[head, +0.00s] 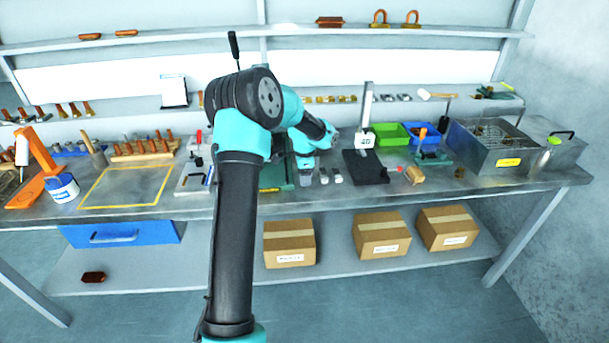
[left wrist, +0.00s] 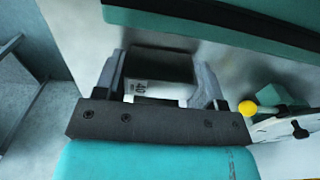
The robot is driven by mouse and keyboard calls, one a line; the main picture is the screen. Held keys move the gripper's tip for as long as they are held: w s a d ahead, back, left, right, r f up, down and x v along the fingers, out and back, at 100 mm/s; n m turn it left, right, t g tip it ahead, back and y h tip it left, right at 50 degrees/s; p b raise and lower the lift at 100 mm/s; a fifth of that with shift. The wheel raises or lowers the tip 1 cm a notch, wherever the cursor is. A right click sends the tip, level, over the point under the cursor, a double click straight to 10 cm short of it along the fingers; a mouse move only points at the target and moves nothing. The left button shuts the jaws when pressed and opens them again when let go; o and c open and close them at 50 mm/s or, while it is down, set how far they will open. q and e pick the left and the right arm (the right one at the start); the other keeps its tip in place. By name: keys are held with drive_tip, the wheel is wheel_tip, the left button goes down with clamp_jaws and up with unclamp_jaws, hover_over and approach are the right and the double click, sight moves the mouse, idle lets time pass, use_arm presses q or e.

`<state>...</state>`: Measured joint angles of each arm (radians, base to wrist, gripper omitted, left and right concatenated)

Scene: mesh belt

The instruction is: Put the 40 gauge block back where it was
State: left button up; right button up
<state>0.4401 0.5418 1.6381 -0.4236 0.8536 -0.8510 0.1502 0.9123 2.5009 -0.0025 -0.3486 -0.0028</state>
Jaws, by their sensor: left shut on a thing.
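The 40 gauge block (left wrist: 155,72) is a grey metal block, its printed "40" showing on the end toward the camera in the left wrist view. My left gripper (left wrist: 160,78) is shut on it, one finger along each side. In the head view my left gripper (head: 306,168) is over the middle of the bench, and the arm hides much of what lies there. I cannot tell whether the block touches the bench. Two small grey blocks (head: 330,176) stand just right of the gripper. My right gripper is not in view.
A green case (head: 273,178) lies left of the gripper, partly behind my arm. A stand on a dark base (head: 366,168) is to the right. Green (head: 391,134) and blue bins stand behind. In the wrist view, a yellow knob (left wrist: 247,109) is near the right finger.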

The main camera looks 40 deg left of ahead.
use_arm(q)
drive_tip(key=shift+f, duration=0.1)
drive_tip(key=o, duration=1.3)
wheel_tip(320, 180, up, 12)
drive_tip(key=shift+r, duration=0.15)
